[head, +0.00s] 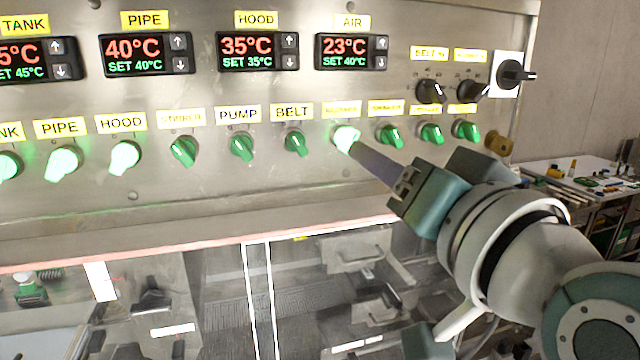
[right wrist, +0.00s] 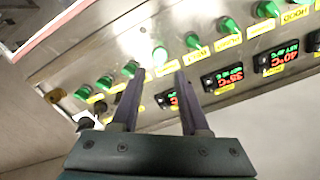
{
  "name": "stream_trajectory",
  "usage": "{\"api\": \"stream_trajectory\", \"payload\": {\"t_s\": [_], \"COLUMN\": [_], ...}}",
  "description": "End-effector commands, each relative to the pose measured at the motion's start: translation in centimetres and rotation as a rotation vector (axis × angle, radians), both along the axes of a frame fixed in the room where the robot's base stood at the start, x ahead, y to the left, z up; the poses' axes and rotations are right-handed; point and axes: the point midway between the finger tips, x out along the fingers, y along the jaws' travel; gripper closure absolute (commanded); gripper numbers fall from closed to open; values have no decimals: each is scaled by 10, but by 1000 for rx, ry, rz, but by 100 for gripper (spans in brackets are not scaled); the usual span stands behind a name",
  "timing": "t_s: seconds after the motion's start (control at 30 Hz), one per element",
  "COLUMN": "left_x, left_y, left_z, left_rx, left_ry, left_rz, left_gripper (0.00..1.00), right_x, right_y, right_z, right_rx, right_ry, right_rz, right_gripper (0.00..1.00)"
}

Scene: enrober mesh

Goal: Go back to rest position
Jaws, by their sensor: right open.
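My right gripper (head: 356,150) reaches in from the right at the control panel (head: 300,185). Its fingers are open in the right wrist view (right wrist: 159,74), with clear space between them. A lit green knob (head: 344,136) is right at the fingertips in the head view. In the right wrist view this bright knob (right wrist: 160,56) lies just past the gap between the fingertips. I cannot tell whether the fingers touch it. My left gripper is not in view.
Lit knobs (head: 125,157) stand on the left, with more green knobs on both sides. Temperature displays (head: 148,54) sit above. Black switches (head: 432,91) are at upper right. A glass-fronted section (head: 320,290) lies below. A cluttered table (head: 590,180) stands at right.

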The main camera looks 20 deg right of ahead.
Motion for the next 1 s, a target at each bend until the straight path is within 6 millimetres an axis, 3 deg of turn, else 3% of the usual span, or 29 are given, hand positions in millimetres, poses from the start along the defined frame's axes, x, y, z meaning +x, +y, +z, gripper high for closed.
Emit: {"api": "stream_trajectory", "payload": {"t_s": [0.2,0.53,0.67,0.77,0.87,1.0], "left_x": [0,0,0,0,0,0], "left_y": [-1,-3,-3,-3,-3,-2], "left_z": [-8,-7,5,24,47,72], "left_rx": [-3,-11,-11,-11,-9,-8], "left_ry": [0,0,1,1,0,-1], "left_rz": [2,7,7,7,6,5], "left_gripper": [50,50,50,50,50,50], "right_x": [-17,-18,-26,-48,-91,-164], "right_y": [0,0,2,5,3,-9], "right_z": [-1,0,-7,-28,-55,-82], "right_rx": [1,0,-49,-156,-299,-473], "right_ry": [1,2,85,274,529,864], "right_rz": [1,1,30,94,185,308], "right_gripper": [55,55,55,55,55,55]}}
